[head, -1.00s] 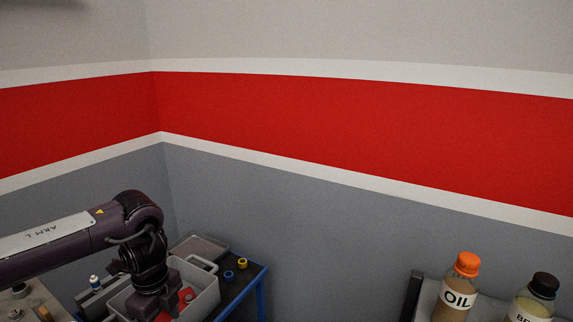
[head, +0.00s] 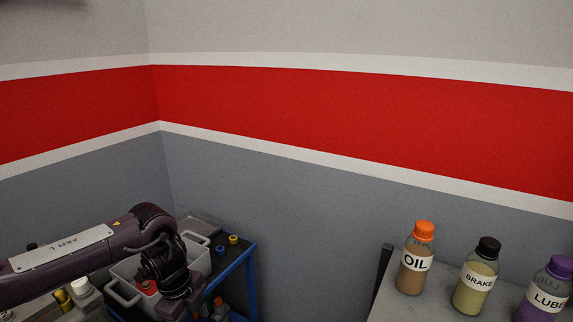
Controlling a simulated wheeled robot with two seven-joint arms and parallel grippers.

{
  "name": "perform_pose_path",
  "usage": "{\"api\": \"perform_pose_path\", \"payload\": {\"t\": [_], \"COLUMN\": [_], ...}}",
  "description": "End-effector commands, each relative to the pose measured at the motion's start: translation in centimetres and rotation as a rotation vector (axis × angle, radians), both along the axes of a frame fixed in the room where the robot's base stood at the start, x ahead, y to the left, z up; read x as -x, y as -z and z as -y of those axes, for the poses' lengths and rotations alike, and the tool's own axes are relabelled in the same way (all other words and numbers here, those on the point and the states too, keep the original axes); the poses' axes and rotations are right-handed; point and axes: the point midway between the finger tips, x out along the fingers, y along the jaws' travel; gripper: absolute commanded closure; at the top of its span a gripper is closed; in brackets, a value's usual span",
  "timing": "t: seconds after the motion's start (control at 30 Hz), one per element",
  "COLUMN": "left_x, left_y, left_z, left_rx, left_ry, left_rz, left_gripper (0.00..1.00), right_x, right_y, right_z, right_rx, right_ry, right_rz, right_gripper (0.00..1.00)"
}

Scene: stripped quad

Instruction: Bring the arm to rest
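My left arm (head: 75,257), marked "ARM L", comes in from the left and bends downward at its dark wrist (head: 165,272). The wrist is in front of the grey bin (head: 127,268) on the blue-framed cart. The fingertips of my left gripper are not in the picture, so I cannot see what they hold. My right arm and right gripper are not in view.
The blue-framed cart (head: 240,262) holds the bin, a grey tray (head: 199,225) and small blue and yellow rings. At right a grey shelf (head: 400,308) carries bottles labelled OIL (head: 416,262), BRAKE (head: 476,280) and LUBE (head: 546,293).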

Motion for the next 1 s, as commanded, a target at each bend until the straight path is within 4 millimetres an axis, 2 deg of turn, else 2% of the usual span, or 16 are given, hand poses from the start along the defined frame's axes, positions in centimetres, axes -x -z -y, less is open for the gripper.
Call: {"api": "perform_pose_path", "payload": {"t": [0.13,0.37,0.5,0.6,0.67,0.77,0.8,0.87,0.9,0.97,1.0], "left_x": [-0.7,-2.0,-2.5,-2.4,-1.9,0.0,1.3,3.6,5.3,8.2,10.4], "left_y": [2.4,7.2,11.9,16.0,18.9,24.5,27.0,30.7,33.0,36.2,38.2], "left_z": [3.4,10.1,14.5,16.0,16.1,15.1,14.3,12.9,11.8,10.2,9.1], "left_rx": [0.095,0.308,0.487,0.586,0.628,0.661,0.658,0.641,0.622,0.585,0.556], "left_ry": [0.001,-0.060,-0.194,-0.345,-0.452,-0.654,-0.741,-0.868,-0.944,-1.049,-1.115], "left_rz": [0.016,0.052,0.075,0.084,0.085,0.080,0.076,0.067,0.061,0.051,0.043], "left_gripper": [0.49,0.49,0.49,0.49,0.49,0.49,0.49,0.49,0.49,0.49,0.49], "right_x": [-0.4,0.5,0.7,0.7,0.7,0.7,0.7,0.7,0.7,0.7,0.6], "right_y": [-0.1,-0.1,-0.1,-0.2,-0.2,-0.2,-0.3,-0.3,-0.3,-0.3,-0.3], "right_z": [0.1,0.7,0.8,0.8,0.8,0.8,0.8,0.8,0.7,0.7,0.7], "right_rx": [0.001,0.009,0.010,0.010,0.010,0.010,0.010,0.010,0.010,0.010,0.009], "right_ry": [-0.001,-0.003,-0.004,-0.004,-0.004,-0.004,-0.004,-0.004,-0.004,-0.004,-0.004], "right_rz": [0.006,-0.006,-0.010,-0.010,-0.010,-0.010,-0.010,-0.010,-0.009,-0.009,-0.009], "right_gripper": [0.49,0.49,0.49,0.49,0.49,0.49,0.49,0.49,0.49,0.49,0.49]}}
